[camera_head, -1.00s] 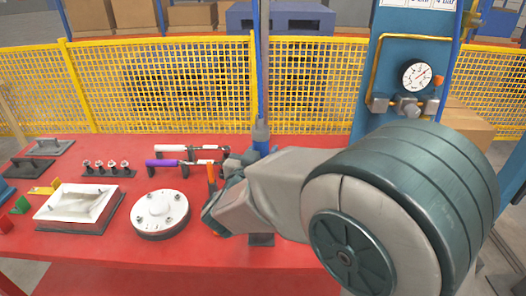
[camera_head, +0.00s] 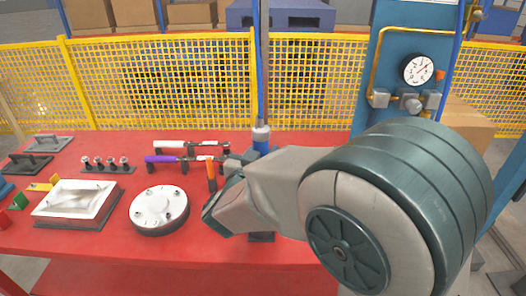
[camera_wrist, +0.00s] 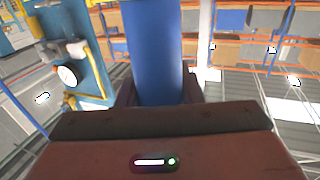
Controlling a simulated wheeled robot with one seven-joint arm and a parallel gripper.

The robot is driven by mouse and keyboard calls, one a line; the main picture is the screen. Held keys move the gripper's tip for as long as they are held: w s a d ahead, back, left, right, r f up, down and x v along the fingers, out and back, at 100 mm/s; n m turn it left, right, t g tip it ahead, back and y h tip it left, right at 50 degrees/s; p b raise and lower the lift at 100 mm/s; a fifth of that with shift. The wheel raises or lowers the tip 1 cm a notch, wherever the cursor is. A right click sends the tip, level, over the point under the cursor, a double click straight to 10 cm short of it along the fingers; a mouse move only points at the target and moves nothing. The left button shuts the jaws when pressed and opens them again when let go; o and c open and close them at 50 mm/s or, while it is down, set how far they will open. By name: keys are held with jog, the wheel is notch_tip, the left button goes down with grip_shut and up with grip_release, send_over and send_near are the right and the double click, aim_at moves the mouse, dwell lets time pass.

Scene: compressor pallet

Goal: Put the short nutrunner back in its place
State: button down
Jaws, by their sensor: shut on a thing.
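My gripper (camera_wrist: 160,100) is shut on a blue cylinder (camera_wrist: 158,50), which I take to be the short nutrunner. The cylinder fills the gap between the dark jaws in the wrist view. In the head view my forearm hides the jaws. A blue upright body with a pale top (camera_head: 261,138) shows just above the forearm, apparently the same tool. Its lower end is hidden. A small dark plate (camera_head: 261,237) shows on the table below my arm; I cannot tell whether it is the tool's place.
An orange-handled tool (camera_head: 211,172) stands close to my arm's left. Purple-handled (camera_head: 165,159) and white-handled (camera_head: 170,145) tools lie behind it. A round metal cover (camera_head: 158,207) and a rectangular part (camera_head: 75,200) occupy the red table (camera_head: 110,255). A blue gauge panel (camera_head: 395,100) stands at right.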

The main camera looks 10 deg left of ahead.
jog(key=shift+f+b, duration=1.95)
jog(key=shift+f, duration=0.6)
dwell(0.5)
jog(key=c, duration=0.9)
grip_release()
jog(key=shift+f, duration=0.15)
jog(key=s+a, duration=0.1)
jog(key=s, duration=1.2)
jog(key=shift+s+a+b, duration=0.15)
jog(key=shift+s+b, duration=0.25)
jog(key=shift+b, duration=0.05)
